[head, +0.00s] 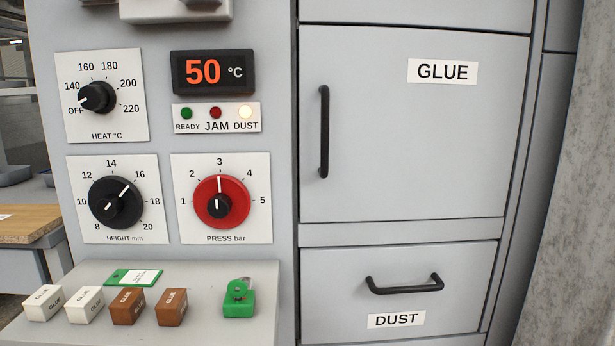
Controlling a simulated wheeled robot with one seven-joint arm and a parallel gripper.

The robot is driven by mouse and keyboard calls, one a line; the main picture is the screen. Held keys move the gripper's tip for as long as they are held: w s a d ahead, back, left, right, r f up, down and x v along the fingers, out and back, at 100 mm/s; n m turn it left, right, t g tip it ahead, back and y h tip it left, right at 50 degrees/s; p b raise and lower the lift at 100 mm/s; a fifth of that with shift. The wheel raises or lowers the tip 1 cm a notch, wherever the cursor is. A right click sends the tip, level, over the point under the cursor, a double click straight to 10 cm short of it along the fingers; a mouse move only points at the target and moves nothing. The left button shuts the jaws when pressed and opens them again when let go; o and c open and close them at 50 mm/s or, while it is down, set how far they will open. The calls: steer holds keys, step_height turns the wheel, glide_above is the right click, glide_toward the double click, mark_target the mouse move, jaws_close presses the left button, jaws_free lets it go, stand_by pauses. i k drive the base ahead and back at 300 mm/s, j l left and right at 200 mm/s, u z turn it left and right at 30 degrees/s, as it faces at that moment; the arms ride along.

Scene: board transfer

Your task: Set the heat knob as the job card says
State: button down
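The black heat knob (98,97) sits on a white plate marked OFF, 140, 160, 180, 200 and 220. Its white pointer mark is turned left and slightly down, towards OFF. The display (213,72) above right reads 50 °C in orange. A green card with a white label (133,278) lies on the ledge below the dials; its print is too small to read, and I cannot tell whether it is the job card. My gripper is not in view.
The height knob (115,202) points near 16, the red press knob (221,202) at 3. The DUST lamp (245,112) glows. Several glue blocks (128,306) and a green object (239,299) stand on the ledge (215,330). The GLUE door (410,140) and DUST drawer (450,310) are shut.

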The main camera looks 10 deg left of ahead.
mark_target(98, 97)
steer(key=u, duration=1.75)
